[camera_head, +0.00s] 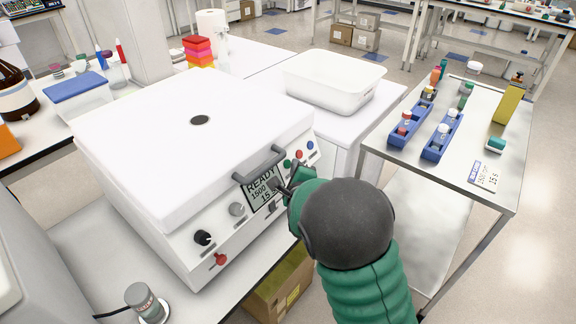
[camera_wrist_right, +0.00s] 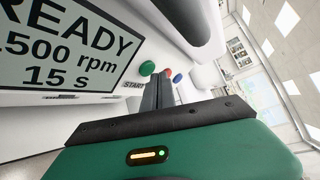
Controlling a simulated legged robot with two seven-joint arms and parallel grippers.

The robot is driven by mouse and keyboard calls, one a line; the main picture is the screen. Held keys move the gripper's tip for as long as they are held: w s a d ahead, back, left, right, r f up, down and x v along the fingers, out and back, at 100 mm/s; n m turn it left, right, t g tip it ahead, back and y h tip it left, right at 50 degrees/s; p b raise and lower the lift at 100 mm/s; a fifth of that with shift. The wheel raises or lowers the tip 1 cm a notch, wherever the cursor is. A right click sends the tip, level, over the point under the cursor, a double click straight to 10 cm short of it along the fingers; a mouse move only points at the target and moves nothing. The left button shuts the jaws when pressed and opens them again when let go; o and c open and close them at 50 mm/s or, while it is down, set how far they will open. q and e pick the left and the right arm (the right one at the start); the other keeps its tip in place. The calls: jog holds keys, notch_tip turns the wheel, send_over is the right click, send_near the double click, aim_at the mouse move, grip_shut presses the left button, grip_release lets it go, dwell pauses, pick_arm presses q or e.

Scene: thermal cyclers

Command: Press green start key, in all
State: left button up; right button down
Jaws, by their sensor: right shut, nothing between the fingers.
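The white machine (camera_head: 195,130) has a closed lid with a grey handle (camera_head: 258,165). Its display (camera_head: 263,187) reads READY, 1500 rpm, 15 s; it also fills the left of the wrist view (camera_wrist_right: 60,50). The green start key (camera_head: 287,163) is right of the display, in a row with a red and a blue key. In the wrist view the green key (camera_wrist_right: 147,68) is above the START label. My right gripper (camera_head: 279,188) is shut and empty in front of the panel, by the display's right edge. Its dark fingers (camera_wrist_right: 160,88) appear close below the green key; contact is unclear. My left gripper is out of view.
The handle juts out above the display. A dark knob (camera_head: 203,238), a grey knob (camera_head: 237,209) and a red knob (camera_head: 220,259) sit lower left. A white tub (camera_head: 333,82) stands behind. A metal cart (camera_head: 475,160) with blue racks is at the right.

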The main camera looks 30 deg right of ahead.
jog(key=shift+w+a, duration=0.1)
jog(key=shift+w+a+f+b, duration=0.1)
jog(key=shift+w+f+b, duration=0.15)
jog(key=shift+w+b, duration=0.05)
dwell(0.7)
dwell(0.3)
jog(key=shift+s+d+r, duration=0.2)
jog(key=shift+s+r, duration=0.2)
jog(key=shift+s, duration=0.25)
jog(key=s, duration=0.1)
jog(key=s+d+r, duration=0.1)
jog(key=s+r, duration=0.1)
jog(key=s, duration=0.1)
jog(key=shift+s+d, duration=0.1)
jog(key=shift+d, duration=0.3)
dwell(0.4)
